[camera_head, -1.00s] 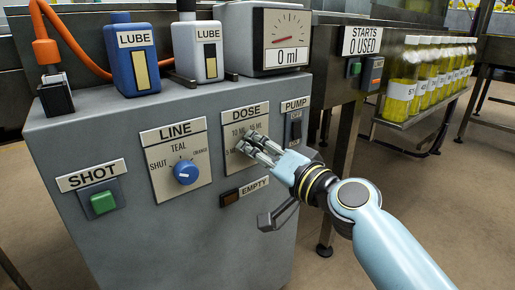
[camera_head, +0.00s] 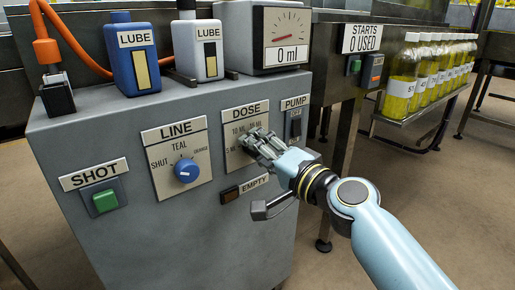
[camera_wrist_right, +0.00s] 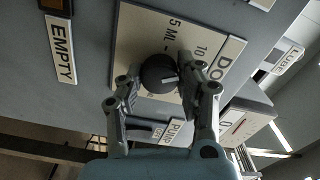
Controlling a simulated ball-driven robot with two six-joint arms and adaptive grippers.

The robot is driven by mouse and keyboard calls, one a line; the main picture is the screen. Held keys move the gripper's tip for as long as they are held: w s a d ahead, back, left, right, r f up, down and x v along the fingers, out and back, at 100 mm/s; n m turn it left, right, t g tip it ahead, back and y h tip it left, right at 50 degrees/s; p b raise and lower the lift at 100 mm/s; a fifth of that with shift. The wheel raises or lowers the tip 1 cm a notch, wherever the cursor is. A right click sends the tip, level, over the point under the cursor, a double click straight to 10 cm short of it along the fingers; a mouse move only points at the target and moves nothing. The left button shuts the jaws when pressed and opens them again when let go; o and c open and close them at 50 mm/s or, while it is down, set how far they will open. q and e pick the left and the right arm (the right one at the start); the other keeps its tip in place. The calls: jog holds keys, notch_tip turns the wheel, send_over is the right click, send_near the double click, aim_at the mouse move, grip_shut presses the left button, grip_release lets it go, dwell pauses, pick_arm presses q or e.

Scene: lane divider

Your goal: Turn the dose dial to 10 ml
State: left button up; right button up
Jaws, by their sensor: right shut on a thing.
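The dose plate (camera_head: 231,157) is on the grey cabinet front, marked 5, 10 and 15 ml. My right gripper (camera_head: 258,145) is at this plate and hides the knob in the head view. In the right wrist view the dark round dose dial (camera_wrist_right: 158,74) sits between the two fingers of my right gripper (camera_wrist_right: 158,88), which is shut on it. A pale pointer mark shows on the dial, but I cannot tell for sure which label it meets. The gauge (camera_head: 284,38) above reads 0 ml. My left gripper is not in view.
Left of the dose plate are the blue line knob (camera_head: 187,173) and the green shot button (camera_head: 104,201). The pump switch (camera_head: 296,125) is close on the right and the empty lamp (camera_head: 230,195) is below. Filled bottles (camera_head: 402,80) stand on a shelf at right.

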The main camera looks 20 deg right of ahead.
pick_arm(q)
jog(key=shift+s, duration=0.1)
pick_arm(e)
jog(key=o, duration=0.9)
jog(key=shift+o, duration=1.2)
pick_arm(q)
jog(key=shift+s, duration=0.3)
pick_arm(e)
jog(key=v, duration=1.2)
jog(key=shift+r, duration=0.1)
